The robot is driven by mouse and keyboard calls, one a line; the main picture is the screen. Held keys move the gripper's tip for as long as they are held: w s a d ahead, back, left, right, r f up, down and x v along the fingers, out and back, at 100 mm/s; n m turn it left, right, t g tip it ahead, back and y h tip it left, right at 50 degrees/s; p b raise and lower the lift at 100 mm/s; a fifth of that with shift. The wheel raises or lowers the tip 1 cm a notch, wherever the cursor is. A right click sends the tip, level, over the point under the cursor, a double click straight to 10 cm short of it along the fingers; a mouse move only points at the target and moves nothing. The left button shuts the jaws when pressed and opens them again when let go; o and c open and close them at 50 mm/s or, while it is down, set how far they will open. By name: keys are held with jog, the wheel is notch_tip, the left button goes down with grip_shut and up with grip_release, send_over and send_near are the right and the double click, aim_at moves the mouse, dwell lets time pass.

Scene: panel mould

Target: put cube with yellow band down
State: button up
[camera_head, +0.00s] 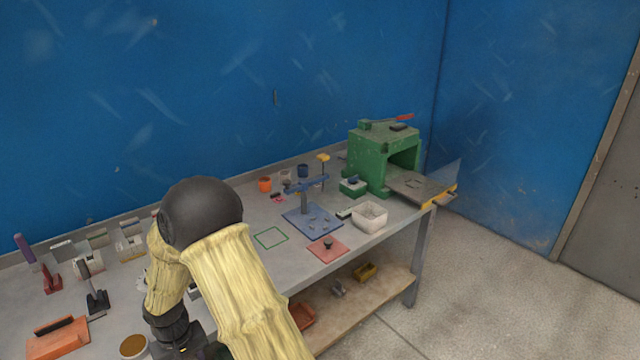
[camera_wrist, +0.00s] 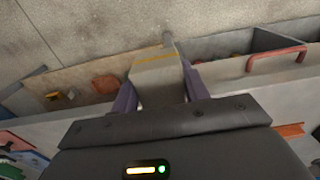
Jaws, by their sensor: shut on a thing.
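The pale cube with a yellow band (camera_wrist: 158,72) is between the two purple fingers of my gripper (camera_wrist: 160,88) in the wrist view. The yellow band runs across the cube near its far end. My gripper is shut on it. In the wrist view the cube shows against the bench front and the lower shelf; whether it touches anything is not clear. In the head view my arm covers the near part of the bench (camera_head: 236,268), and the cube and fingertips are hidden there.
A green square outline (camera_head: 271,238) marks bare bench top. Right of it stand a blue fixture (camera_head: 312,222), a red plate (camera_head: 328,250), a white bin (camera_head: 370,216) and a green press (camera_head: 370,155). An orange tray (camera_head: 58,338) lies front left. A red handle (camera_wrist: 277,58) shows in the wrist view.

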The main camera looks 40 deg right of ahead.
jog(key=d+f, duration=0.6)
jog(key=d, duration=0.1)
jog(key=shift+s, duration=0.3)
jog(key=shift+f, duration=0.1)
